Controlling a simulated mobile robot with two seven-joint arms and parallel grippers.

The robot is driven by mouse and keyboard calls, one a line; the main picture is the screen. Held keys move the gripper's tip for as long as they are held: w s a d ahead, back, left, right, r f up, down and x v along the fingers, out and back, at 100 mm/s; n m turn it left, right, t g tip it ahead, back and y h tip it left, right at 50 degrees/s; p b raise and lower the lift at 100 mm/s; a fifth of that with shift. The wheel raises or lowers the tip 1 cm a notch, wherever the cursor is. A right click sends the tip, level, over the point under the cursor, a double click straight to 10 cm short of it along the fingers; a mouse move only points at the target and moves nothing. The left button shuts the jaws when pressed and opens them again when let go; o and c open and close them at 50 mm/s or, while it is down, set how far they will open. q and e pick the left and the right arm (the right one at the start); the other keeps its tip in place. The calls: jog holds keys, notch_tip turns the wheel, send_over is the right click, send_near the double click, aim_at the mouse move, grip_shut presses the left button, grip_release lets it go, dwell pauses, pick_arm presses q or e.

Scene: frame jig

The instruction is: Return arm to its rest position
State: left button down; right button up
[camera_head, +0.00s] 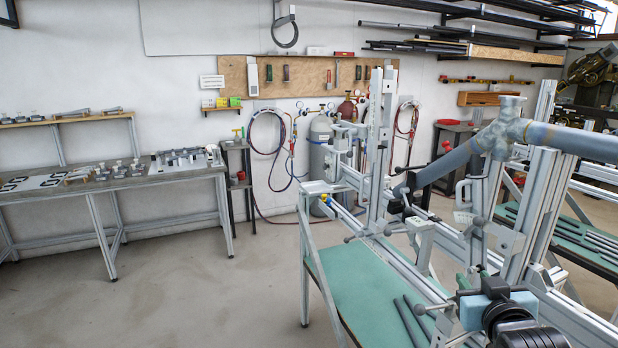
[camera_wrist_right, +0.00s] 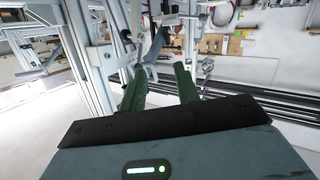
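My right gripper (camera_head: 478,270) is at the lower right of the head view, close beside the aluminium frame jig (camera_head: 386,140). In the right wrist view its two green fingers (camera_wrist_right: 160,84) stand apart with a gap between them, and nothing is visibly held. A blue-grey frame tube (camera_head: 570,139) with a paler lug joint (camera_head: 500,135) sits in the jig, above and beyond the gripper. My left gripper is outside both views.
The jig stands on a green-topped table (camera_head: 362,290) with dark rods. Jig posts (camera_wrist_right: 88,60) are close to the right gripper. A workbench (camera_head: 130,182) with parts stands at the left wall. Gas cylinders (camera_head: 320,140) stand behind. The floor (camera_head: 190,290) at left is clear.

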jog(key=s+a+f+n+g+y, duration=0.1)
jog(key=s+a+f+g, duration=0.3)
jog(key=f, duration=0.8)
jog(key=s+a+f+n+t+y, duration=0.15)
jog(key=s+f, duration=0.45)
jog(key=f, duration=0.6)
jog(key=s+a+f+g+y, duration=0.1)
jog(key=s+a+f, duration=0.1)
jog(key=s+f, duration=0.5)
jog(key=s+a+f+g, duration=0.2)
jog(key=s+f, duration=0.6)
jog(key=s, duration=0.5)
jog(key=shift+a+y, duration=0.25)
jog(key=shift+y, duration=0.1)
jog(key=shift+s+g, duration=0.1)
jog(key=shift+g, duration=0.15)
